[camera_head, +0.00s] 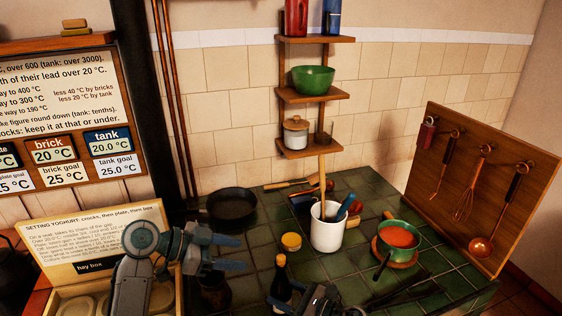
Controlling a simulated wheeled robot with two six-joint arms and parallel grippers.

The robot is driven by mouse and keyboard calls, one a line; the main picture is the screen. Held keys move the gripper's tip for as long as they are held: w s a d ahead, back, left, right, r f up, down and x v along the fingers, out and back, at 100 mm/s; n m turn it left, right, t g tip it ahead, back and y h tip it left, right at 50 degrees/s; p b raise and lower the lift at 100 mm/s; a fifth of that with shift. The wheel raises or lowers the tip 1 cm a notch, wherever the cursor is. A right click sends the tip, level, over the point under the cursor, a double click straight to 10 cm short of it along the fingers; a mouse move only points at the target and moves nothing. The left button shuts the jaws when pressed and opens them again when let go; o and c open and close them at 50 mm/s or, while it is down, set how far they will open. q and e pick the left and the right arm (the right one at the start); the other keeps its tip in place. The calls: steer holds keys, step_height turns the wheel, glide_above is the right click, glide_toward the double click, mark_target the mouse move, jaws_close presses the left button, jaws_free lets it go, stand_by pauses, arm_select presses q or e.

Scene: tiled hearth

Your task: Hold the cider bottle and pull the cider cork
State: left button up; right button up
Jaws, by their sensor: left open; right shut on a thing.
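The dark cider bottle (281,281) stands upright near the front edge of the tiled hearth, with the pale tan cork (281,260) at its top. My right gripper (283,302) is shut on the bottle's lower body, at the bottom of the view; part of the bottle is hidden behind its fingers. My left gripper (238,253) is open and empty, left of the cork and apart from it, with its fingers pointing right.
A yellow-lidded jar (291,243) and a white crock of utensils (327,235) stand behind the bottle. A green pot (400,240) of orange food is at right. A dark pan (232,204) lies behind my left gripper. A hay box (100,245) is at left.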

mark_target(275, 264)
arm_select(q)
steer(key=shift+s+a+r, duration=0.1)
steer(key=shift+a+r, duration=0.1)
steer(key=shift+a, duration=0.1)
steer(key=shift+c, duration=0.9)
steer(key=shift+x, duration=6.1)
steer(key=shift+a, duration=0.1)
steer(key=c, duration=0.9)
steer(key=o, duration=1.1)
